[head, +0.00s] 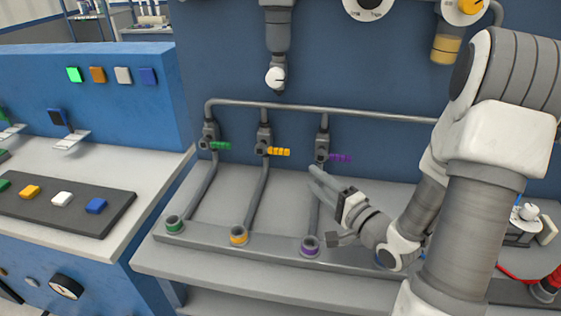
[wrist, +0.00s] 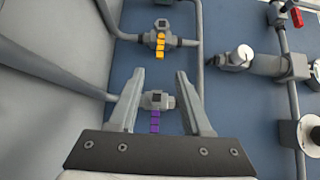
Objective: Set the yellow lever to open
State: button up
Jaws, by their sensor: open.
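The yellow lever (head: 279,152) is on the middle valve (head: 264,138) of three on the blue wall panel. It points sideways to the right, across its pipe. In the wrist view the yellow lever (wrist: 160,43) shows beyond my fingertips, near the top. My gripper (head: 315,178) is open and empty, in front of the panel to the lower right of the yellow lever and apart from it. In the wrist view my gripper (wrist: 160,78) has the purple lever (wrist: 155,121) showing between its fingers; whether they touch it I cannot tell.
The green lever (head: 219,145) is left of the yellow one, and the purple lever (head: 340,158) is to its right. A horizontal pipe (head: 370,112) runs above the valves. A grey bench (head: 200,262) with coloured pipe sockets stands below. A button console (head: 60,208) is at the left.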

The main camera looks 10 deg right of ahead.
aim_at(283, 153)
jog(key=shift+w+a+f+b, duration=0.1)
jog(key=shift+a+f+b, duration=0.15)
jog(key=shift+b, duration=0.65)
jog(key=x, duration=0.7)
jog(key=b+x, duration=0.1)
jog(key=x, duration=0.6)
jog(key=shift+w+r+b, duration=0.25)
jog(key=shift+b, duration=0.05)
grip_shut()
